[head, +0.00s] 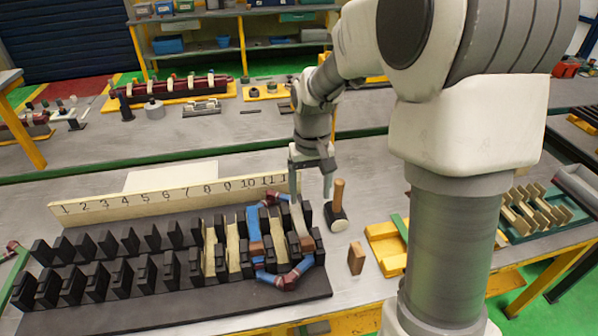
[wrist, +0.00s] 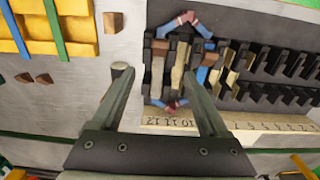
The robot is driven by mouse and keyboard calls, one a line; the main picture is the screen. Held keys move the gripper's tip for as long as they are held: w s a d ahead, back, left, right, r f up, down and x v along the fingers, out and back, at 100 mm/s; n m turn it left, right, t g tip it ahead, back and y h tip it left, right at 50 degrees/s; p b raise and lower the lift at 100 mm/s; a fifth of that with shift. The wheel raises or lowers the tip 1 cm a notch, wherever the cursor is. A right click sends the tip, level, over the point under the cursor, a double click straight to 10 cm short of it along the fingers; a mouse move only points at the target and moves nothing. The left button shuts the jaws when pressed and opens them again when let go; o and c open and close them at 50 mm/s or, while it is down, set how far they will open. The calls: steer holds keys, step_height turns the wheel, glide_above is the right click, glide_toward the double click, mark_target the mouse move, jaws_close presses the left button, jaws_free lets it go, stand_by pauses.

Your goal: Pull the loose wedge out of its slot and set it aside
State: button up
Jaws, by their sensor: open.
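The black stator (head: 170,310) lies on the bench, with two rows of teeth beside a numbered strip (head: 150,198). A blue coil with dark red wraps (head: 268,278) loops around its right end. Brown wedge-like pieces sit in slots there, one (head: 306,243) near the right end and one (head: 256,248) further left; the wrist view shows the right-end piece (wrist: 159,46) too. I cannot tell which is loose. My gripper (head: 311,186) is open and empty, above the numbered strip's right end. In the wrist view its fingers (wrist: 158,75) spread before the stator's end slots, apart from them.
A mallet (head: 338,207) stands right of the stator, close to my gripper. A brown block (head: 356,258) stands on bare bench further right, before a yellow tray (head: 385,243). A green rack with pale pieces (head: 560,222) is at far right. A second bench (head: 350,117) lies behind.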

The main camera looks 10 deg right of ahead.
mark_target(307, 242)
steer(key=shift+w+a+f, duration=0.1)
steer(key=shift+w+f, duration=0.05)
steer(key=shift+w, duration=0.2)
step_height(307, 242, down, 17)
steer(key=shift+f+p, duration=0.15)
steer(key=shift+p, duration=0.55)
jaws_close()
stand_by(0.5)
